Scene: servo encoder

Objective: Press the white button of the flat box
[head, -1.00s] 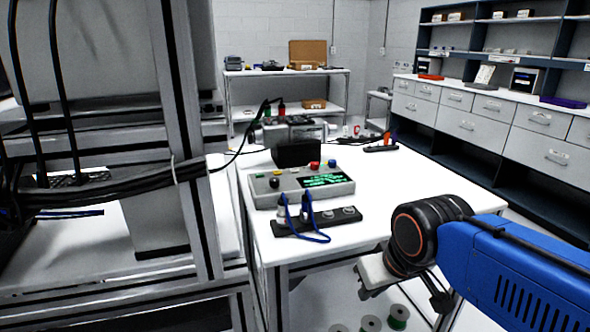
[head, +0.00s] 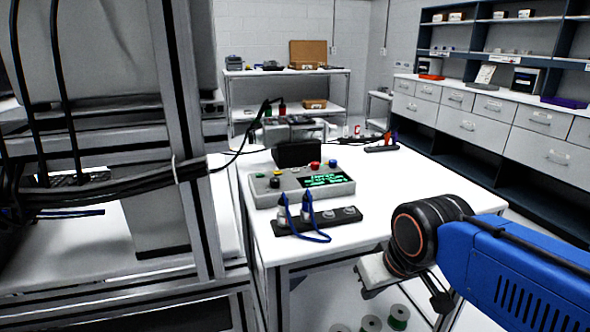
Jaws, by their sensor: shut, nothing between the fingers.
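The flat box (head: 290,199) is a low grey console on the white table. Its top carries a green-lit display (head: 323,180), a black knob, and small red, yellow and blue buttons. I cannot make out a white button at this size. My gripper (head: 366,284) hangs at the lower right, in front of the table's front edge and below its top. It is shut and empty, well apart from the box. My blue arm reaches in from the right.
A black strip (head: 318,221) with blue cables lies in front of the box. A black block (head: 296,153) stands behind it. The right part of the white table (head: 410,185) is clear. Metal framing with thick black cables stands at left. Several spools sit below.

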